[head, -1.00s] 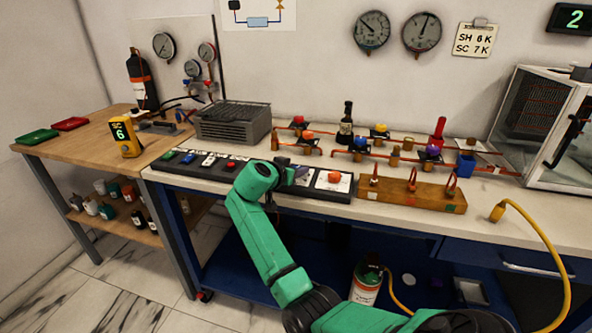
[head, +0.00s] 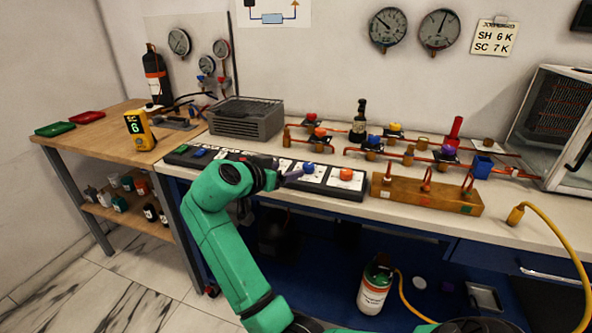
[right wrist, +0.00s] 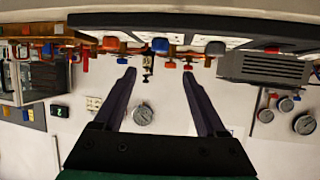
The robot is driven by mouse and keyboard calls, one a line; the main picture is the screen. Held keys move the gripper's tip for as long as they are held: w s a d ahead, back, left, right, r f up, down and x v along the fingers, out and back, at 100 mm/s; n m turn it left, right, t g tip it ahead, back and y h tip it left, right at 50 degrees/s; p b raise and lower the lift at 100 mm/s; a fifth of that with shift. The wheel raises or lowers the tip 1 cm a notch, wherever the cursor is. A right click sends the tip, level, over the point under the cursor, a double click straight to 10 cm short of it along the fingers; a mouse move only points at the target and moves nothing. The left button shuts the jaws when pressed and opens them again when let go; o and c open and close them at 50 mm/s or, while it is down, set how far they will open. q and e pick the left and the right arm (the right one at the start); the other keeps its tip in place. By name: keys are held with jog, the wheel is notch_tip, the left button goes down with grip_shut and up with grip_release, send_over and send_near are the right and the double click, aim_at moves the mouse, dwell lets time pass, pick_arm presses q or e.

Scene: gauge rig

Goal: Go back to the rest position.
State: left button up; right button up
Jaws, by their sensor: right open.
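My green right arm reaches up from the bottom of the head view. Its right gripper (head: 290,175) is in front of or over the black switch panel (head: 328,190) on the bench; the exact gap cannot be told. In the right wrist view the two dark fingers of the right gripper (right wrist: 158,76) are spread wide with nothing between them. That view appears upside down, with the panel along its top. My left gripper is not in view.
The bench carries a wooden block with red hooks (head: 425,194), copper piping with coloured valves, a grey slatted unit (head: 246,118) and a glass-fronted cabinet (head: 553,125). A yellow meter (head: 139,130) stands on the wooden table. A green-and-white bottle (head: 375,287) stands below the bench.

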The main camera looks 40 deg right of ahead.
jog(key=shift+s+a+r, duration=0.15)
jog(key=shift+s+a, duration=0.05)
jog(key=shift+a, duration=0.15)
jog(key=s+f+n+y, duration=0.3)
jog(key=s+f+n, duration=0.15)
jog(key=f, duration=0.65)
jog(key=s+f+n+y, duration=0.4)
jog(key=s+f, duration=0.1)
jog(key=f, duration=0.5)
jog(key=s+a+f+n+g+y, duration=0.2)
jog(key=s+a+f+n+y, duration=0.45)
jog(key=s, duration=0.55)
notch_tip(320, 180, down, 15)
jog(key=s+a+g+p, duration=0.1)
jog(key=a+p, duration=0.1)
jog(key=p, duration=0.3)
jog(key=s+d+f+p, duration=0.1)
jog(key=s+f+p, duration=0.2)
jog(key=s+f, duration=0.3)
jog(key=s+d+f+g+h+p, duration=0.1)
jog(key=s+f, duration=0.5)
jog(key=s, duration=0.6)
jog(key=shift+s+d+f+n+g+p, duration=0.3)
jog(key=shift+d+p, duration=0.15)
jog(key=shift+p, duration=0.6)
